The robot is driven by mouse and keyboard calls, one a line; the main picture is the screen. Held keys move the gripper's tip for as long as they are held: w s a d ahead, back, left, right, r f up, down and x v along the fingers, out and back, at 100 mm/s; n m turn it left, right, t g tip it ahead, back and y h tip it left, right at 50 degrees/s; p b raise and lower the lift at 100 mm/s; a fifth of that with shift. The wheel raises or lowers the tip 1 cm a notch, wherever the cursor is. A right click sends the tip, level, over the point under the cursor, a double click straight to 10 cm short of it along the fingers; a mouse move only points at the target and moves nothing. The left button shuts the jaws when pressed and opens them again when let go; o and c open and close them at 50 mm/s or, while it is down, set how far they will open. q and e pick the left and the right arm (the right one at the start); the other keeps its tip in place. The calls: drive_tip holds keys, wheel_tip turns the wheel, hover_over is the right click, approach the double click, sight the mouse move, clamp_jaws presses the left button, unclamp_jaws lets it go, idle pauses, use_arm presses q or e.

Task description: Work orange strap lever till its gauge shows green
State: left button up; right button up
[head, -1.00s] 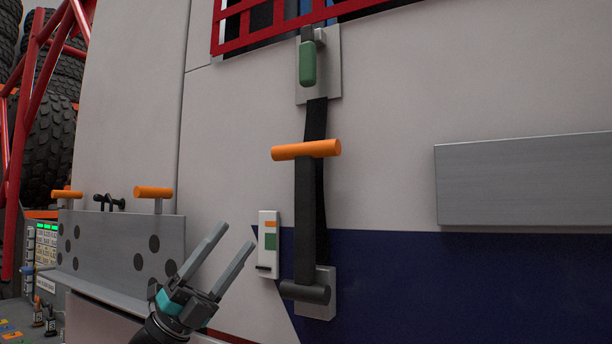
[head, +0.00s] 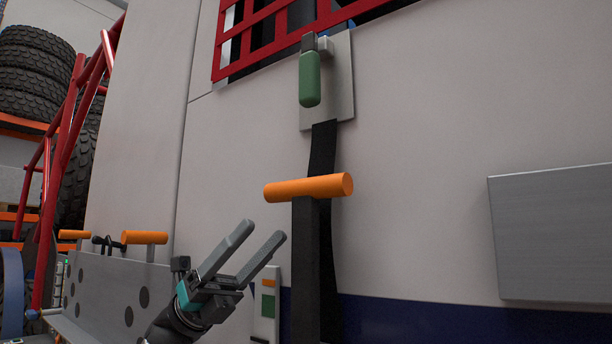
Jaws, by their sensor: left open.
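The orange strap lever (head: 308,187) is a horizontal bar at the top of a black upright arm (head: 306,265), in front of a black strap (head: 323,150) on the truck's side wall. My right gripper is not in view.
A green handle (head: 309,80) hangs on a grey plate above the strap, under a red grid (head: 270,30). A grey panel (head: 545,235) stands out at right. A grey holed board (head: 105,295) with orange handles (head: 145,237) is at lower left.

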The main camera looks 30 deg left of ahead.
sight(294, 202)
use_arm(q)
drive_tip(key=p+x, duration=0.3)
drive_tip(key=x, duration=0.6)
drive_tip(key=shift+w+d+r+p, duration=0.1)
drive_tip(key=shift+w+r+p, duration=0.1)
drive_tip(key=shift+p, duration=0.2)
drive_tip(key=shift+d+r, duration=0.15)
drive_tip(key=shift+d, duration=0.1)
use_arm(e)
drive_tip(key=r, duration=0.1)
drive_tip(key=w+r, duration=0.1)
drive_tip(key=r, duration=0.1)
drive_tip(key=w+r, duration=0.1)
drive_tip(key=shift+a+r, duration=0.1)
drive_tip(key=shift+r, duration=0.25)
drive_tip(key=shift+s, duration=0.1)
use_arm(q)
drive_tip(key=shift+c, duration=0.7)
clamp_jaws()
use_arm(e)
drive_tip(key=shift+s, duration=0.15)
